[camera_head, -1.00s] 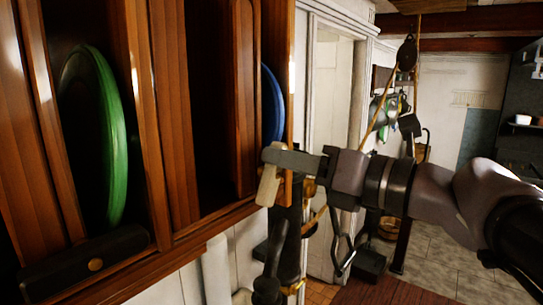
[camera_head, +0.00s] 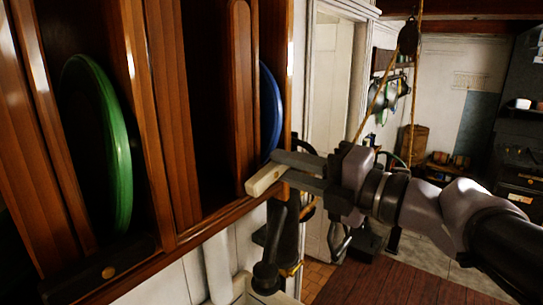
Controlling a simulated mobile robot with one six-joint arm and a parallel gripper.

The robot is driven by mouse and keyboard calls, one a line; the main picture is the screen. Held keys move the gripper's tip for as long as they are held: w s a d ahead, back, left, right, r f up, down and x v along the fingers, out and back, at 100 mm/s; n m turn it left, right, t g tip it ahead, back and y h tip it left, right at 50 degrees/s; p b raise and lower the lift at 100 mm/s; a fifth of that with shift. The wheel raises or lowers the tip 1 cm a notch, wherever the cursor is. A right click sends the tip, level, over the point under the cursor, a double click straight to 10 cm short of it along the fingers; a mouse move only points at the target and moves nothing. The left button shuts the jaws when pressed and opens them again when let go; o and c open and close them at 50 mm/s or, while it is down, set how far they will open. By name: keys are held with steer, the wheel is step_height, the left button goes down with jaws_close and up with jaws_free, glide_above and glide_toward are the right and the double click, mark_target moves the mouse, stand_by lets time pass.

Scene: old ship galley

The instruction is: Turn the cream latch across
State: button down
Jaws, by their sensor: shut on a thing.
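The cream latch (camera_head: 264,181) is a small pale bar at the lower right corner of the wooden rack (camera_head: 222,221). It lies tilted close to level, its left end lower than its right. My gripper (camera_head: 279,172) reaches in from the right, shut on the latch, one finger above and one below. The fingers hide the latch's right end and its pivot.
A green plate (camera_head: 118,150) and a blue plate (camera_head: 269,110) stand on edge in the rack slots. A dark bar with a brass knob (camera_head: 108,272) crosses the front of the green plate's slot. A rope with a pulley (camera_head: 409,38) hangs behind my arm.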

steer(key=shift+f+m+p, duration=0.1)
steer(key=shift+m+p, duration=0.4)
steer(key=shift+m, duration=0.6)
steer(key=shift+f, duration=0.1)
steer(key=c, duration=1.5)
jaws_free()
steer(key=shift+o, duration=1.3)
steer(key=shift+w+a, duration=0.1)
steer(key=shift+a, duration=0.05)
steer(key=v, duration=1.7)
steer(key=shift+d+p, duration=0.25)
steer(key=shift+p, duration=0.2)
